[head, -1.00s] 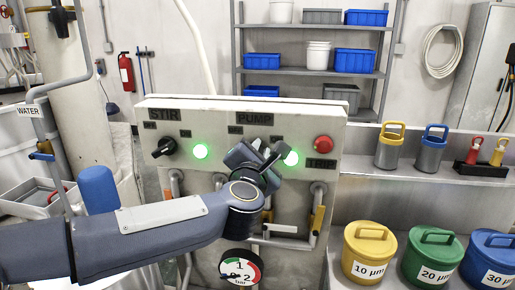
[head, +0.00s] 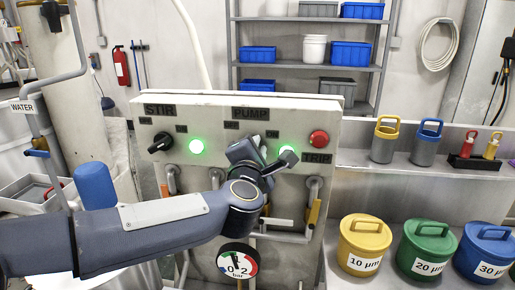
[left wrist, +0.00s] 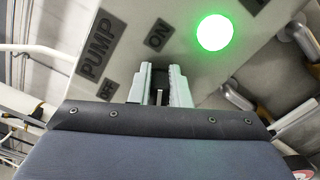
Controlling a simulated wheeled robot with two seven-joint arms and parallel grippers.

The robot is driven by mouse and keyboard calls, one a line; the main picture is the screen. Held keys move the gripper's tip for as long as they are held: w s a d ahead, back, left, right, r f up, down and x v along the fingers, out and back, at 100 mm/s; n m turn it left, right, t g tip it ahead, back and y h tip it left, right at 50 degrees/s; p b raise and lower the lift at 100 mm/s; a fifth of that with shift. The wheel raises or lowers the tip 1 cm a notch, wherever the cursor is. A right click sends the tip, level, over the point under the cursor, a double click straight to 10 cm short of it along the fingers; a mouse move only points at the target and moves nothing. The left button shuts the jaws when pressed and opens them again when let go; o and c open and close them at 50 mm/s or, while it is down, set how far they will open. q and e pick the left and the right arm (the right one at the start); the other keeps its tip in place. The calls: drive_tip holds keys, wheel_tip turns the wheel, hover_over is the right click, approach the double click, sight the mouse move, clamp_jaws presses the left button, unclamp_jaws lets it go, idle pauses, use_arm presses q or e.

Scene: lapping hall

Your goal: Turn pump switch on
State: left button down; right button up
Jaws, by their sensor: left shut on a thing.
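The grey control panel (head: 222,122) has a PUMP plate (head: 251,113) with a lit green lamp (head: 287,151) below it to the right. My left gripper (head: 272,160) is at the panel under this plate and hides the pump switch in the head view. In the left wrist view its fingers (left wrist: 160,88) are closed on the dark pump switch knob (left wrist: 160,76). The ON label (left wrist: 158,36) lies ahead of the fingertips and the OFF label (left wrist: 108,89) to their left. The lit pump lamp (left wrist: 214,32) is to their right. My right gripper is not in view.
The black STIR switch (head: 160,142) and its lit green lamp (head: 196,146) are left of my gripper. A red TRIP button (head: 318,139) is to its right. Pipes and a gauge (head: 238,262) are below. Lidded tins, including a yellow one (head: 364,242), stand at right.

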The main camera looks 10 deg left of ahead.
use_arm(q)
drive_tip(key=c, duration=1.4)
unclamp_jaws()
drive_tip(key=shift+o, duration=0.2)
